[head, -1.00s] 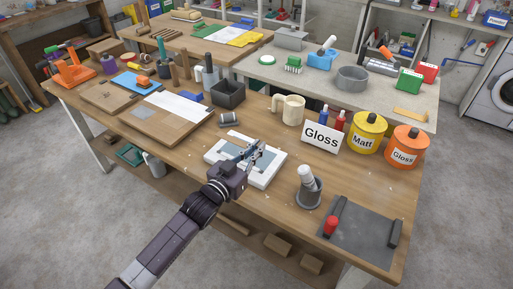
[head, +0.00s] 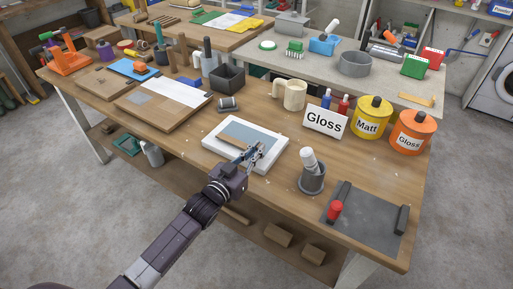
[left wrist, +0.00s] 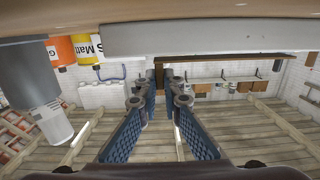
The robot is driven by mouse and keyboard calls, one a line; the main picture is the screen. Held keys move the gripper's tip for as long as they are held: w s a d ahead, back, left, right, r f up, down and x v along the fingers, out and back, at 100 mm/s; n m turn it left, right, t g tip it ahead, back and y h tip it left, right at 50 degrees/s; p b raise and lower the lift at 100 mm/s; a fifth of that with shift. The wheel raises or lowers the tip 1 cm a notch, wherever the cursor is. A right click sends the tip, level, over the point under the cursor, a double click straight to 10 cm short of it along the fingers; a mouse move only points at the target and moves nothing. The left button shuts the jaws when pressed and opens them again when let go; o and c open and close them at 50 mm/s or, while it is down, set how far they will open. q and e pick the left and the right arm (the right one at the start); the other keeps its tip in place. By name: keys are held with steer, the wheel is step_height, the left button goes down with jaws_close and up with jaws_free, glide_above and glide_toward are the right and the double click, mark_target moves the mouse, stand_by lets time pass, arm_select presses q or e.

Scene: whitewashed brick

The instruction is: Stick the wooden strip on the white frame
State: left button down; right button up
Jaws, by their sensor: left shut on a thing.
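The white frame (head: 272,166) lies on the workbench in front of me, with a grey-blue middle (head: 262,134). The brown wooden strip (head: 234,133) shows over its left and near part, running up and left from my left gripper (head: 257,152). My left gripper is shut on the near end of the strip. In the left wrist view the strip (left wrist: 235,57) stretches to the right from the closed fingertips (left wrist: 161,78), by the pale frame edge (left wrist: 200,36). I cannot tell whether the strip touches the frame. My right gripper is not in view.
A grey cup with a white-topped thing (head: 312,178) stands close right of the frame. A dark mat with a red-topped piece (head: 365,228) lies further right. A Gloss sign (head: 325,122), a beige mug (head: 290,95) and paint cans (head: 372,118) stand behind. Bare bench lies left of the frame.

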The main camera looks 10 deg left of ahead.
arm_select(q)
steer(key=shift+f, duration=0.35)
stand_by(0.4)
steer(key=c, duration=2)
jaws_free()
steer(key=v, duration=1.2)
